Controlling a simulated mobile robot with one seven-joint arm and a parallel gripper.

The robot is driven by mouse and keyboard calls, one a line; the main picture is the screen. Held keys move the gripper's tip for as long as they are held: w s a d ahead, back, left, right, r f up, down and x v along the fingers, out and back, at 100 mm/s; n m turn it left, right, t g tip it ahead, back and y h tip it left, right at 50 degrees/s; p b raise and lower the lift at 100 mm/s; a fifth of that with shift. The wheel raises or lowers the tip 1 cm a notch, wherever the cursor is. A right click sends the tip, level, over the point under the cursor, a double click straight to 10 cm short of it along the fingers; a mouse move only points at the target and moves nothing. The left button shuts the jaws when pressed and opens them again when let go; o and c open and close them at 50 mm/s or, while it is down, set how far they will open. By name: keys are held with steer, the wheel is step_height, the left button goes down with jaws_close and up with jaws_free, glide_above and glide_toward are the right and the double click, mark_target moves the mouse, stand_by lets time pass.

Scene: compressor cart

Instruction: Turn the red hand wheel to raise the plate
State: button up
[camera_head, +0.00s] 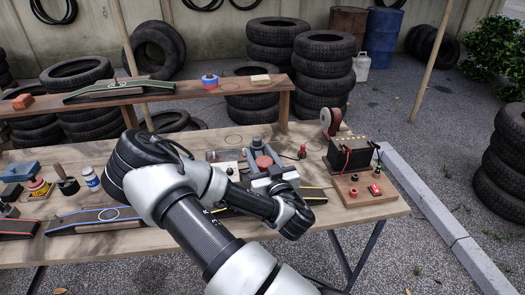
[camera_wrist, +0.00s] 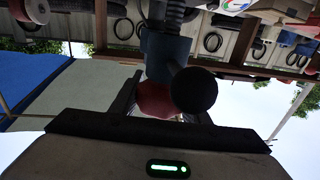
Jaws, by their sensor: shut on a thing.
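The red hand wheel (camera_head: 264,161) is on the wooden workbench, right of the middle in the head view. In the wrist view the red wheel (camera_wrist: 155,99) sits between my fingers, partly hidden by a round black knob (camera_wrist: 193,91). My gripper (camera_head: 261,157) reaches it from the near side and is shut on the wheel; its two dark fingers (camera_wrist: 160,100) flank the red in the wrist view. A blue-grey body (camera_wrist: 166,56) adjoins the wheel there. I cannot make out the plate clearly in either view.
A black battery (camera_head: 352,153) stands on a wooden board to the right. Tools, jars and curved strips lie at the left of the bench. A raised wooden shelf (camera_head: 190,97) runs along the back, with stacked tires (camera_head: 323,70) behind it.

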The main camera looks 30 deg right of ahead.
steer(key=shift+a+n+y, duration=0.15)
steer(key=shift+n+y, duration=0.25)
steer(key=shift+y, duration=0.2)
steer(key=shift+f, duration=0.1)
steer(key=o, duration=1.1)
steer(key=shift+w+a, duration=0.1)
steer(key=shift+c, duration=0.2)
